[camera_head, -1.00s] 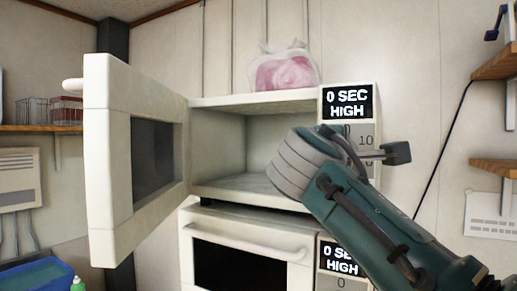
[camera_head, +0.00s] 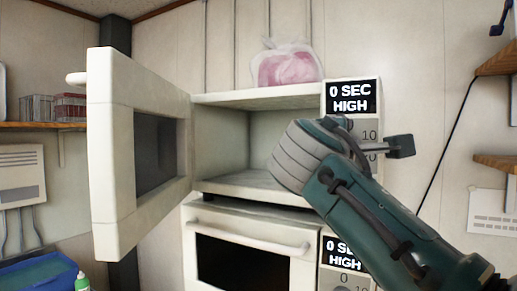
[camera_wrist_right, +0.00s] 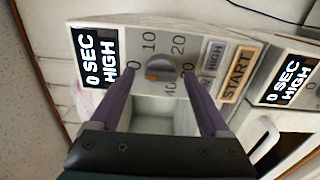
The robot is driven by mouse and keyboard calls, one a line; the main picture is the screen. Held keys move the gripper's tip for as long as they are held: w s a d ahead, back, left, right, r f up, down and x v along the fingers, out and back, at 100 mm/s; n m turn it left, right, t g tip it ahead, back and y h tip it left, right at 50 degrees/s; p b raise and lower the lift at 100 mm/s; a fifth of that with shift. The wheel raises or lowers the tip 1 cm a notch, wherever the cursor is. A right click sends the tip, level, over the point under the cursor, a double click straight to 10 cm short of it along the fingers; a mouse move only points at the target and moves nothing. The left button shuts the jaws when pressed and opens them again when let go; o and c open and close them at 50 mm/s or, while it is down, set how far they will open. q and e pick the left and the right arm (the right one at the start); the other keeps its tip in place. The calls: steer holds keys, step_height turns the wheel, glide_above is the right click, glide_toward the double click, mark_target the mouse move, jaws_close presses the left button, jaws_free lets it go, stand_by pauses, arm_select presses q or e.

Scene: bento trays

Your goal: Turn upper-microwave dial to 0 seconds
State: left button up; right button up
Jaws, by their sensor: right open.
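The upper microwave (camera_head: 258,101) stands with its door (camera_head: 112,165) swung open to the left. Its display (camera_head: 351,97) reads 0 SEC HIGH, and the same display also shows in the right wrist view (camera_wrist_right: 97,58). The grey dial (camera_wrist_right: 160,69) with an orange mark is in the right wrist view, ringed by printed numbers. My right gripper (camera_wrist_right: 158,76) is open, its two purple fingers on either side of the dial in that view. I cannot tell whether they touch it. In the head view my right arm hides most of the dial panel. My left gripper is not in view.
A lower microwave (camera_head: 250,232) sits directly below, its display (camera_head: 344,255) also reading 0 SEC HIGH. A pink bag (camera_head: 287,66) lies on top of the upper one. A START button (camera_wrist_right: 237,74) is beside the dial. Wooden shelves (camera_head: 495,166) are on the right wall.

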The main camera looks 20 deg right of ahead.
steer(key=b+v, duration=0.5)
steer(key=v, duration=0.4)
steer(key=shift+a, duration=0.2)
steer(key=shift+s, duration=0.1)
